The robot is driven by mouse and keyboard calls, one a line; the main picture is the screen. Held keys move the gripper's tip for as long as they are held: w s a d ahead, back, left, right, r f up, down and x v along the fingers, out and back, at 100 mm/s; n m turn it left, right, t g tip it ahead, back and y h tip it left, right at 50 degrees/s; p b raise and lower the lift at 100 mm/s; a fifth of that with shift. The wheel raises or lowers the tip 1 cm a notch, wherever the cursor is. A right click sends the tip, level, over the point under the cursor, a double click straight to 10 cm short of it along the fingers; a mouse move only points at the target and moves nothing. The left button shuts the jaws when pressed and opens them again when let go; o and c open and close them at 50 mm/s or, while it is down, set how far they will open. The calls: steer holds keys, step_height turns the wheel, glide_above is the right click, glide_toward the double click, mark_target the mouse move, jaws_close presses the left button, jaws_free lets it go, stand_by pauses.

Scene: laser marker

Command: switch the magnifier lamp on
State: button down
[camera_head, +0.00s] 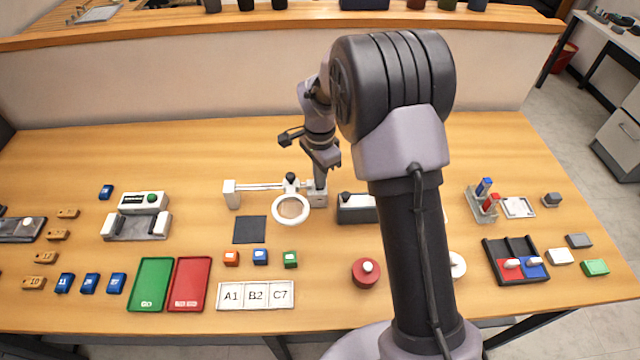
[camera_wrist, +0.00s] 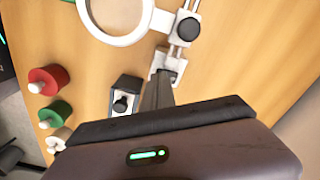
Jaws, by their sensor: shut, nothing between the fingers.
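The magnifier lamp has a white ring (camera_head: 291,209), a white jointed arm with a black knob (camera_head: 290,178), and a white block (camera_head: 317,201) at its right end. In the wrist view the ring (camera_wrist: 149,12) is cut off at the top, with the black knob (camera_wrist: 187,28) to its right and the white block (camera_wrist: 158,62) below. My gripper (camera_head: 321,184) is shut and empty, pointing down at this block. In the wrist view its fingertips (camera_wrist: 163,78) overlap the block's lower part. I cannot tell whether they touch. A dark piece on the block is partly hidden; no glow shows on the ring.
A dark box with a black knob (camera_wrist: 123,103) stands close beside my fingers. A red round piece (camera_head: 366,273) stands nearer the front. A dark square pad (camera_head: 249,230) lies left of the ring. My arm hides part of the table's right half.

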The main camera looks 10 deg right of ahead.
steer(key=shift+f+b, duration=0.35)
steer(key=shift+f, duration=0.15)
steer(key=shift+r, duration=0.1)
step_height(320, 180, up, 7)
steer(key=p, duration=0.5)
stand_by(0.3)
steer(key=s+a+r+n+t+y+b, duration=0.1)
steer(key=s+r+n+t+b, duration=0.15)
steer(key=s+r, duration=0.45)
steer(key=s+a+r+n+t+b, duration=0.1)
steer(key=s+r+n+b, duration=0.2)
steer(key=s+r, duration=0.4)
steer(key=s+a+f+n+t+b, duration=0.1)
steer(key=s+n, duration=0.1)
steer(key=s, duration=0.5)
steer(key=s+a+f+n+t+y+b, duration=0.1)
steer(key=s+n, duration=0.1)
steer(key=s, duration=0.5)
steer(key=shift+s+b, duration=0.15)
steer(key=shift+b, duration=0.2)
